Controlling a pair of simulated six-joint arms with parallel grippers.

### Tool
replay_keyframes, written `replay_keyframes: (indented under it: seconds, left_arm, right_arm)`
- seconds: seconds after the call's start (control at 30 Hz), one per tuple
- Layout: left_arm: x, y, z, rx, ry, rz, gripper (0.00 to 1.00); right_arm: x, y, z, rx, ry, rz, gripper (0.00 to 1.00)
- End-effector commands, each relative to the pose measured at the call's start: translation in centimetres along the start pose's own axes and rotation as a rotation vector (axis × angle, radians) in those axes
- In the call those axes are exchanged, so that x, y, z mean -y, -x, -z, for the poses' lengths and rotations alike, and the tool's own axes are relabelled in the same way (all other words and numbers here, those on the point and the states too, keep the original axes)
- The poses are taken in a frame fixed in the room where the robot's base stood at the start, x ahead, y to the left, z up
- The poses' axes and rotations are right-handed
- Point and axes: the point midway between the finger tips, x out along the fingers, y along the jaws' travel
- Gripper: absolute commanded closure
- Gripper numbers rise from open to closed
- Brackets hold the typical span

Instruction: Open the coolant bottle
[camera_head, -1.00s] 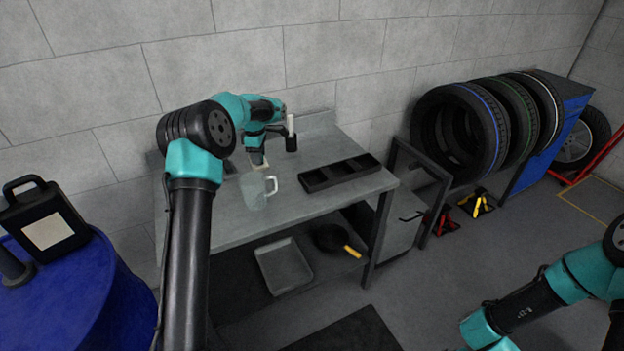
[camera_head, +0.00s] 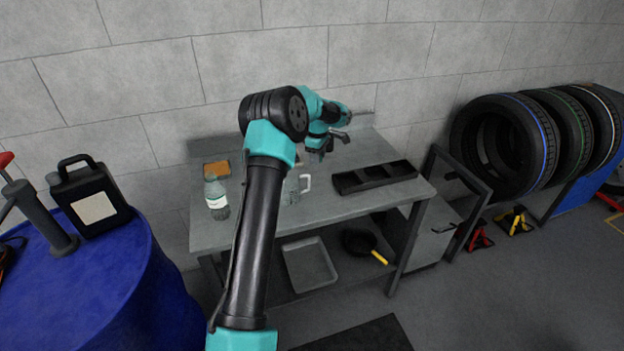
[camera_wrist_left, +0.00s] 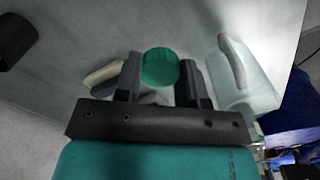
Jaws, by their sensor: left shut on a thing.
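The coolant bottle (camera_head: 216,198), clear with a pale label, stands upright at the left of the grey workbench (camera_head: 340,206). No green cap can be made out on its top. My left gripper (camera_head: 318,156) is above the bench, to the right of the bottle and apart from it. In the left wrist view, my left gripper (camera_wrist_left: 160,80) is shut on a round green cap (camera_wrist_left: 160,68) between its fingers. What lies beneath the cap is hidden. My right gripper is not in view.
A clear jug (camera_head: 292,187) with a white handle stands partly behind my left arm; it also shows in the wrist view (camera_wrist_left: 245,75). A black divided tray (camera_head: 375,177) lies at the right. An orange-brown block (camera_head: 217,168) lies behind the bottle. A black canister (camera_head: 90,200) stands on the blue drum (camera_head: 140,280).

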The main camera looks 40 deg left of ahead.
Motion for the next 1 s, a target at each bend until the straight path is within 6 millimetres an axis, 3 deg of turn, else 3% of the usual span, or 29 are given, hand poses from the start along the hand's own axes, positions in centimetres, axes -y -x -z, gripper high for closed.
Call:
replay_keyframes:
  seconds: [0.33,0.77,1.0]
  left_arm:
    - [0.1,-5.3,0.0,0.000,-0.001,0.004,0.91]
    - [0.0,-6.1,0.0,0.001,0.000,0.002,0.91]
    - [0.1,-8.9,0.0,0.001,0.000,0.004,0.91]
  right_arm:
    - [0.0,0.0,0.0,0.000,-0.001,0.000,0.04]
    - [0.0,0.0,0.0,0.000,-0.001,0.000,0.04]
    - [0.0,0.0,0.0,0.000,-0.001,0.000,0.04]
